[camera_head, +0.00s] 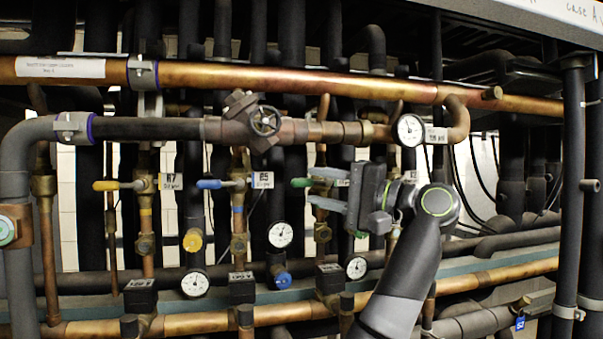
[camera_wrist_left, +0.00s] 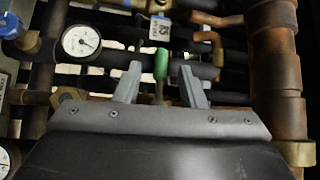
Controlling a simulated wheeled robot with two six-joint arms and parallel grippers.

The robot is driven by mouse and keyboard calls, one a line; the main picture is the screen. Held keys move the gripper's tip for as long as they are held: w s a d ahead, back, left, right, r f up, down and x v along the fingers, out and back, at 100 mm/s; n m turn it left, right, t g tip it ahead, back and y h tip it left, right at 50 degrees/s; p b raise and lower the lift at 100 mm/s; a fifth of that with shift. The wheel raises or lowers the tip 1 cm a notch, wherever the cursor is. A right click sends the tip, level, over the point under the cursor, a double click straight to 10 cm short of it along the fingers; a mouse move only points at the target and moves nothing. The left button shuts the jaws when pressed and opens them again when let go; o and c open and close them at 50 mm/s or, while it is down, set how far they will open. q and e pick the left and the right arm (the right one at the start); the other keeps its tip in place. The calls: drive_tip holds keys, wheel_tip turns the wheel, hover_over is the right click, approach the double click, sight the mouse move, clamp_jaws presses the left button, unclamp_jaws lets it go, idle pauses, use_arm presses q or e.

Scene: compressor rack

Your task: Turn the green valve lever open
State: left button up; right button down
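The green valve lever (camera_head: 301,182) sticks out to the left of its valve on a vertical copper pipe, roughly level. Its green grip also shows in the left wrist view (camera_wrist_left: 160,64), with a metal stem below it. My left gripper (camera_head: 316,188) is open, with its two grey fingers one above the other, just right of the grip. In the left wrist view the gripper (camera_wrist_left: 161,80) has one finger on each side of the lever, with a visible gap on both sides. The valve body is partly hidden behind the fingers. My right gripper is not in view.
A blue lever (camera_head: 209,184) and a yellow lever (camera_head: 105,185) sit on pipes to the left. A round gauge (camera_head: 410,130) hangs above my gripper. A large copper pipe (camera_wrist_left: 277,80) stands close on the right in the left wrist view. Pipes crowd the rack.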

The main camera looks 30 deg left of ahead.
sight(307, 183)
use_arm(q)
drive_tip(key=a, duration=0.2)
drive_tip(key=a+p, duration=0.1)
drive_tip(key=shift+s+a+r, duration=0.25)
drive_tip(key=shift+a+r, duration=0.15)
drive_tip(key=shift+a+f, duration=0.1)
drive_tip(key=shift+a, duration=0.25)
drive_tip(key=shift+d, duration=0.1)
clamp_jaws()
